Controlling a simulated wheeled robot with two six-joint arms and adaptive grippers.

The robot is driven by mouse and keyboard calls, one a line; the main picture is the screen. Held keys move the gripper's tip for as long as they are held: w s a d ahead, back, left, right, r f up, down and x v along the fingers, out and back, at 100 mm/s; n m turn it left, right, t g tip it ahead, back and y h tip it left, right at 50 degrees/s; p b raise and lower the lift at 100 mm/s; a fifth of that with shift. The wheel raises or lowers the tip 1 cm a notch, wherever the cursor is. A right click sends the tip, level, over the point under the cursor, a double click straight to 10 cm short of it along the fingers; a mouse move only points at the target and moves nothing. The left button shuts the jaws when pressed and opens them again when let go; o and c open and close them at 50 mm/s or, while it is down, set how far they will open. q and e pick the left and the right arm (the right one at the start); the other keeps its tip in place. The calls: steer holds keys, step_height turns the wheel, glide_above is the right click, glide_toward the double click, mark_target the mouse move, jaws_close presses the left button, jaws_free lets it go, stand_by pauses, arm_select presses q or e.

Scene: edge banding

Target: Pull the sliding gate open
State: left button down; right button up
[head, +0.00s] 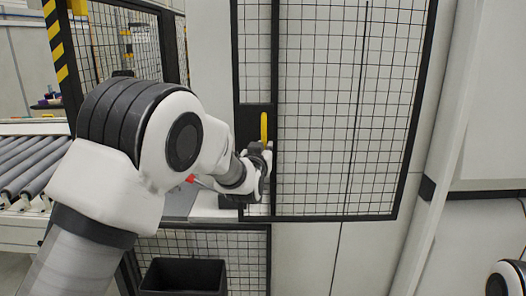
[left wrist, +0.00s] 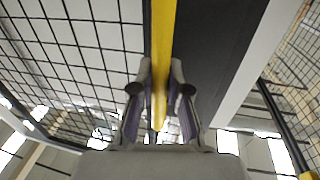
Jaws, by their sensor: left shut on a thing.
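The sliding gate (head: 345,110) is a black-framed wire mesh panel in the middle of the head view. Its yellow handle (head: 264,127) is upright on a dark plate (head: 247,122) at the gate's left side. My left gripper (head: 262,152) is at the lower part of the handle. In the left wrist view the yellow handle (left wrist: 160,50) runs down between the two fingers of my left gripper (left wrist: 160,95), which are shut on it. The gripper hides the handle's lower end in the head view. My right gripper is not in view.
A roller conveyor (head: 30,165) lies at the left. A pale wall (head: 440,130) is at the right.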

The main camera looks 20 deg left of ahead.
arm_select(q)
steer(key=shift+d, duration=0.15)
steer(key=c, duration=1.1)
jaws_free()
steer(key=shift+c, duration=0.2)
steer(key=s, duration=1.2)
steer(key=shift+d, duration=0.45)
